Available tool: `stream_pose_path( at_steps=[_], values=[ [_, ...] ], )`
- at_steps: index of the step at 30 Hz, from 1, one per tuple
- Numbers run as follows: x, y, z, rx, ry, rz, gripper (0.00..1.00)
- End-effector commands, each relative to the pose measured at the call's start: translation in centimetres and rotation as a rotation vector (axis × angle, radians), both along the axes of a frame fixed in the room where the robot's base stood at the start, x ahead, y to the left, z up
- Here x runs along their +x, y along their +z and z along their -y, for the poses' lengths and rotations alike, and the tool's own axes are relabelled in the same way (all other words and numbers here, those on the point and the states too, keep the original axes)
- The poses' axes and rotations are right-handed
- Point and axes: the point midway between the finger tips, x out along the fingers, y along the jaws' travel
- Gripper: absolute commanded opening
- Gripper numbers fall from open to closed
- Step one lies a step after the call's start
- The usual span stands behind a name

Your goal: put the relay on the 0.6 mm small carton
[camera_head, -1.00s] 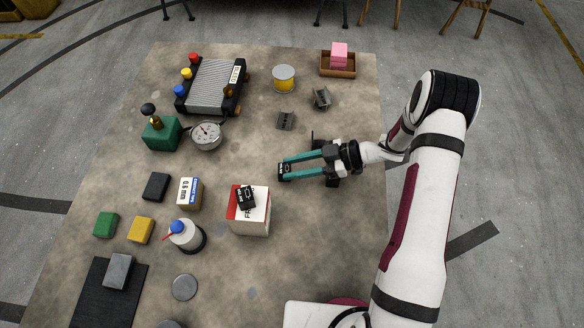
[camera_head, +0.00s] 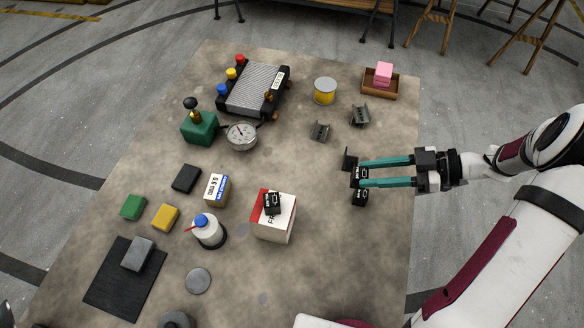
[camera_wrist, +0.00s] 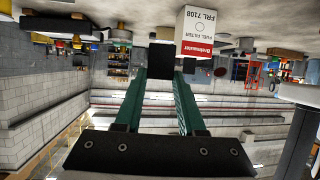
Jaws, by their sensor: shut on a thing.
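My gripper (camera_head: 359,174) is shut on a small black relay (camera_head: 356,177), held between its teal fingertips near the right side of the table. In the wrist view the held relay (camera_wrist: 160,58) shows as a dark block between the fingers. The 0.6 mm small carton (camera_head: 217,190), white, blue and tan, stands left of the middle of the table, well left of my gripper. Another black relay (camera_head: 271,203) lies on top of the larger red and white fuel filter carton (camera_head: 274,228), which stands between my gripper and the small carton.
Black pieces (camera_head: 348,158) (camera_head: 360,199) lie beside the fingertips. A white bottle with a blue cap (camera_head: 208,230) stands just below the small carton; a black block (camera_head: 186,178) lies left of it. A gauge (camera_head: 241,136) lies above it. The table between gripper and filter carton is clear.

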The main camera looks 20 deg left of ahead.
Motion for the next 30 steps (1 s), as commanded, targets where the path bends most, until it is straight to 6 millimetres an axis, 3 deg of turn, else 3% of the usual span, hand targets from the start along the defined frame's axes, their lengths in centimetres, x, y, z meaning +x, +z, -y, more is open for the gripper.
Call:
stream_pose_path(
  at_steps=[6, 12, 17, 25, 30],
  values=[
    [0.8, 1.8, -9.3, -0.008, 0.126, 0.005, 0.0],
    [-0.7, 3.8, -18.1, -0.001, 0.234, 0.003, 0.0],
    [-1.8, 4.1, -21.3, 0.002, 0.266, -0.003, 0.0],
    [-4.6, -0.6, -28.7, 0.002, 0.271, -0.006, 0.0],
    [-5.5, -2.4, -31.5, 0.002, 0.266, -0.002, 0.0]
  ],
)
